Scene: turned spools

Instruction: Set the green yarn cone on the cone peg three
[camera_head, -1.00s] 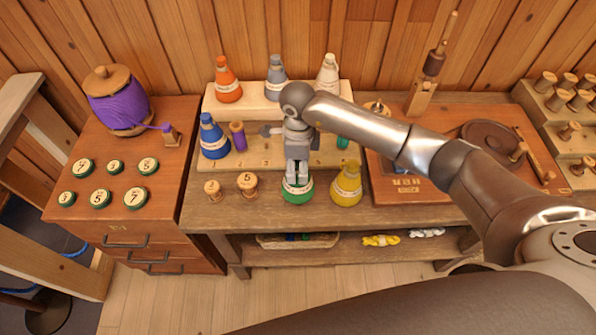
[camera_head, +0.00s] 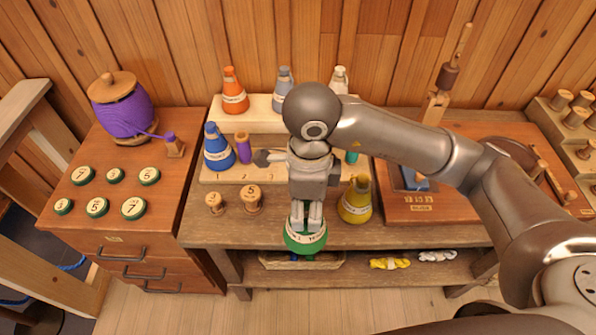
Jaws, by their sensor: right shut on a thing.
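The green yarn cone (camera_head: 305,241) has a white label band and is held upright in my right gripper (camera_head: 307,218). The gripper points down with its fingers shut around the cone's upper part. The cone is in front of the stepped cone rack (camera_head: 229,173), over the table's front edge. The lower step of the rack carries small number marks, one reading 3 (camera_head: 271,177), just left of my right gripper. The peg itself cannot be made out clearly; my gripper hides part of that step. My left gripper is not in view.
A blue cone (camera_head: 217,148) and purple spool (camera_head: 243,148) stand on the lower step. Orange (camera_head: 234,93), grey (camera_head: 283,84) and white (camera_head: 340,80) cones stand behind. A yellow cone (camera_head: 355,201) stands close right of the green one. Two wooden spools (camera_head: 251,200) stand left.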

